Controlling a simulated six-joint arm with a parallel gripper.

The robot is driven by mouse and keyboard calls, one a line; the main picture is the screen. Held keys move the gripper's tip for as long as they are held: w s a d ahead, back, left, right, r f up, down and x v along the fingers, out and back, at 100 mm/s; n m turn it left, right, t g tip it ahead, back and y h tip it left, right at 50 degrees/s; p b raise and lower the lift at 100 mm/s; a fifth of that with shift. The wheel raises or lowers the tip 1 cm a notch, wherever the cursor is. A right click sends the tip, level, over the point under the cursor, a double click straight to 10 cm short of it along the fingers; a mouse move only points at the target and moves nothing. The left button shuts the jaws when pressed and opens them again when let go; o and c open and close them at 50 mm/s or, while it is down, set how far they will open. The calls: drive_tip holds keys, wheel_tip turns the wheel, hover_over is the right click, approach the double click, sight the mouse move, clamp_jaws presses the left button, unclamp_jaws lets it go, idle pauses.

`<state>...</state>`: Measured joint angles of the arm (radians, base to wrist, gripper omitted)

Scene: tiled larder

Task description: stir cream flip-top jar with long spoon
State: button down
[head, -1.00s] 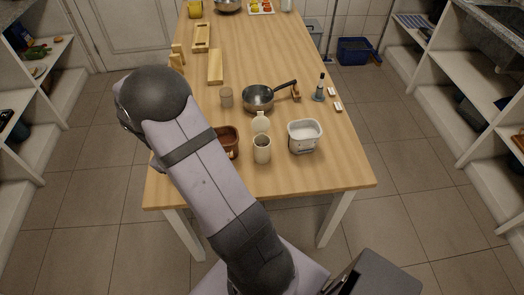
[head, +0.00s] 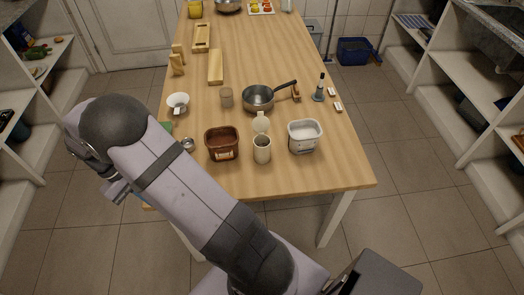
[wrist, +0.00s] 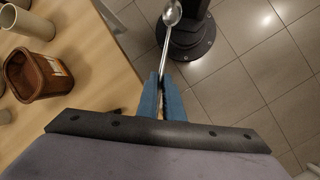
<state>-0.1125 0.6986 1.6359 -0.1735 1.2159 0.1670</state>
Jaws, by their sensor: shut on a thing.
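The cream flip-top jar (head: 262,151) stands upright near the table's front edge, its lid (head: 261,123) flipped open toward the back. A cream cylinder in the wrist view (wrist: 30,23), at the upper left, looks like the same jar. My gripper (wrist: 160,82) has its blue fingers shut on the long spoon (wrist: 165,45). The spoon's bowl points away from the fingers, with the floor below it, past the table edge and clear of the jar. In the head view my arm mostly hides the gripper, left of the table.
A brown tub (head: 222,144) stands just left of the jar, and a white tub (head: 304,137) to its right. A pan (head: 258,98) is behind. A white bowl (head: 178,102) and a small metal object (head: 188,145) are at the left. Bare wood lies in front of the jar.

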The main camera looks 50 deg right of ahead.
idle(0.3)
drive_tip(key=shift+d+r, duration=0.1)
drive_tip(key=shift+d, duration=0.05)
drive_tip(key=s+d+r+m+t+p, duration=0.25)
drive_tip(key=s+d+r, duration=0.2)
drive_tip(key=d, duration=0.65)
drive_tip(key=s+d+r+m+t+h+p, duration=0.1)
drive_tip(key=s+d+r+m, duration=0.3)
drive_tip(key=d, duration=0.7)
drive_tip(key=s+d+r+m+t+p, duration=0.1)
drive_tip(key=s+d+r+m+t, duration=0.3)
drive_tip(key=d, duration=0.7)
drive_tip(key=w+d+r+m+g+h, duration=0.5)
drive_tip(key=d+m, duration=0.4)
drive_tip(key=shift+d+r+h, duration=0.25)
drive_tip(key=shift+h, duration=0.15)
drive_tip(key=shift+m+g, duration=0.25)
drive_tip(key=shift+f, duration=0.2)
